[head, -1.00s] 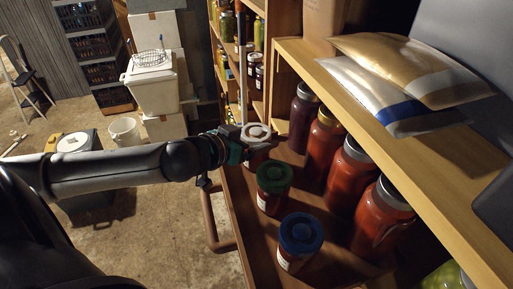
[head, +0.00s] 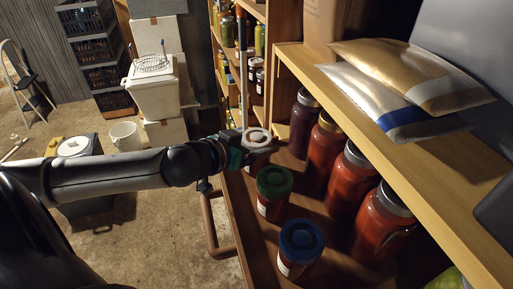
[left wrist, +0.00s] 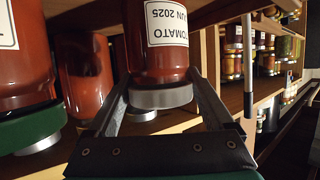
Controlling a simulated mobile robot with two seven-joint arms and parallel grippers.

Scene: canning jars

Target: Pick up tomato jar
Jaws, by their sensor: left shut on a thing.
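The tomato jar (head: 260,154) is a short red jar with a pale lid, at the far end of the front row on the shelf. In the left wrist view the jar (left wrist: 160,56) appears upside down, with a white label reading "TOMATO" and "JUN 2025" and a grey-white lid. My left gripper (head: 246,150) reaches it from the left. Its two fingers (left wrist: 160,82) are shut on the jar's sides near the lid. I cannot tell whether the jar's base touches the shelf. My right gripper is in neither view.
A green-lidded jar (head: 273,194) and a blue-lidded jar (head: 300,249) stand nearer on the same shelf (head: 243,201). Tall red jars (head: 349,181) stand behind. An upper shelf (head: 357,108) with pouches (head: 417,75) overhangs at right. Open floor (head: 166,240) lies left.

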